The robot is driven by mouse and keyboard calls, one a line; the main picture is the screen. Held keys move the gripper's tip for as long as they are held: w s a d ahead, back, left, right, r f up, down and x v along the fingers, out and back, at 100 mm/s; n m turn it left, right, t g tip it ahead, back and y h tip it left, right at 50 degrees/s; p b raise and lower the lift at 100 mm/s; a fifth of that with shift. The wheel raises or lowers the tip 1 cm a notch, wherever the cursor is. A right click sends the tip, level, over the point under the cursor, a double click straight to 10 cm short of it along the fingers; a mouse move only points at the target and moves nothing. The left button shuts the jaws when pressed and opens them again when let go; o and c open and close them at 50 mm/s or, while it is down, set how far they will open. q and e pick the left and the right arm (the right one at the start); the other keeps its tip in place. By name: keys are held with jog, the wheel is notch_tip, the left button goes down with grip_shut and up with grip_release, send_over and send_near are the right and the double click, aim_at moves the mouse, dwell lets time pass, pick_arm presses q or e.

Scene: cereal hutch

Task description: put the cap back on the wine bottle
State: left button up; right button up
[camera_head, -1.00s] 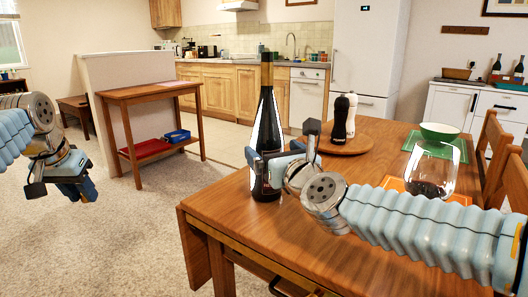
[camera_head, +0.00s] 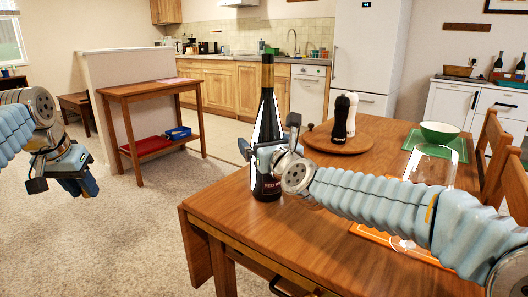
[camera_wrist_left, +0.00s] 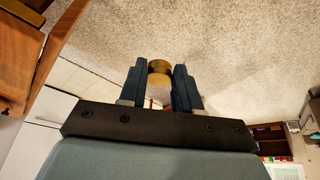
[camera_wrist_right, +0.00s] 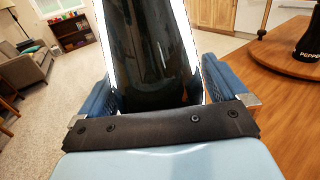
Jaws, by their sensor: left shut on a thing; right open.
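The dark wine bottle (camera_head: 266,115) with a gold neck stands upright on the wooden table near its left edge. My right gripper (camera_head: 262,158) is at the bottle's lower body. In the right wrist view its open fingers stand on either side of the bottle (camera_wrist_right: 150,55). Whether they touch the glass I cannot tell. My left gripper (camera_head: 75,178) is over the carpet at the left, well away from the bottle. In the left wrist view it is shut on a gold cylindrical cap (camera_wrist_left: 160,68) between its fingertips. The cap is hidden in the head view.
A round wooden board (camera_head: 320,142) with black and white mills (camera_head: 341,116) stands behind the bottle. A green bowl (camera_head: 439,131), a clear glass (camera_head: 431,165) and an orange mat (camera_head: 372,236) lie to the right. A console table (camera_head: 150,90) stands at the left.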

aim_at(265, 100)
jog(key=shift+c, duration=0.5)
jog(key=c, duration=1.4)
jog(key=shift+r, duration=0.15)
jog(key=shift+r+p, duration=0.6)
jog(key=shift+r, duration=0.75)
jog(key=shift+r+p, duration=1.9)
jog(key=shift+r, duration=1.6)
